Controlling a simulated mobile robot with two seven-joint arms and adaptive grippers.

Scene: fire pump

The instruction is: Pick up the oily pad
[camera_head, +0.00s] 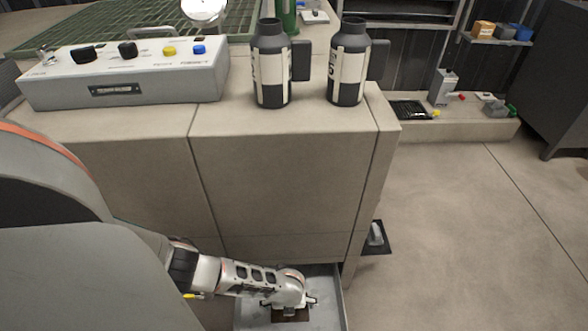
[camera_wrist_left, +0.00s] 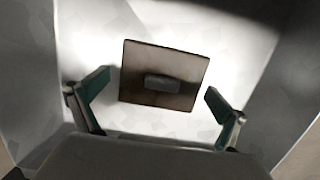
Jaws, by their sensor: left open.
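The oily pad, a brown square with a grey block on its middle, lies in a pale metal tray (camera_wrist_left: 90,30) in the left wrist view; I point at the pad's brown face (camera_wrist_left: 188,66). In the head view the pad (camera_head: 290,316) shows only in part below my left gripper (camera_head: 290,303), at the bottom of the picture. The gripper is open, with one finger on each side of the pad in the wrist view and nothing between them held. Its height above the pad is hard to tell. My right gripper is not in view.
The tray's raised rim (camera_head: 341,300) stands near the gripper, beside the stone block's front face (camera_head: 280,190). A control box (camera_head: 125,75) and two dark bottles (camera_head: 271,65) (camera_head: 348,65) stand on top. A small dark plate (camera_head: 372,240) lies right of the block. The floor (camera_head: 470,250) there is open.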

